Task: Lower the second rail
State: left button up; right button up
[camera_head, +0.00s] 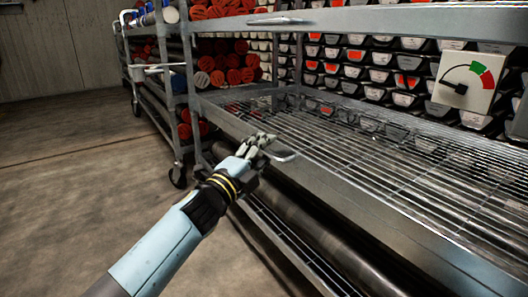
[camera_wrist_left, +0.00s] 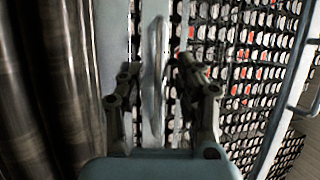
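The second rail (camera_head: 352,200) is a grey metal bar along the front of the wire-mesh shelf. A flat looped metal handle (camera_head: 284,155) sticks out near its left end. My left gripper (camera_head: 258,143) is at this handle, its arm reaching in from the lower left. In the left wrist view, the handle (camera_wrist_left: 155,65) stands between my two fingers (camera_wrist_left: 157,72), with gaps visible on both sides, so the gripper looks open around it. Whether a finger touches the handle I cannot tell. My right gripper is not in view.
An upper rail (camera_head: 400,20) with a similar handle (camera_head: 275,20) runs above. Dark round tubes (camera_head: 330,250) lie on the lower level. Stacked trays fill the back. A dial gauge (camera_head: 468,82) is at right. A wheeled cart (camera_head: 160,75) stands left; the floor (camera_head: 70,170) is clear.

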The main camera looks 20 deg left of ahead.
pick_arm(q)
grip_shut()
dwell(0.5)
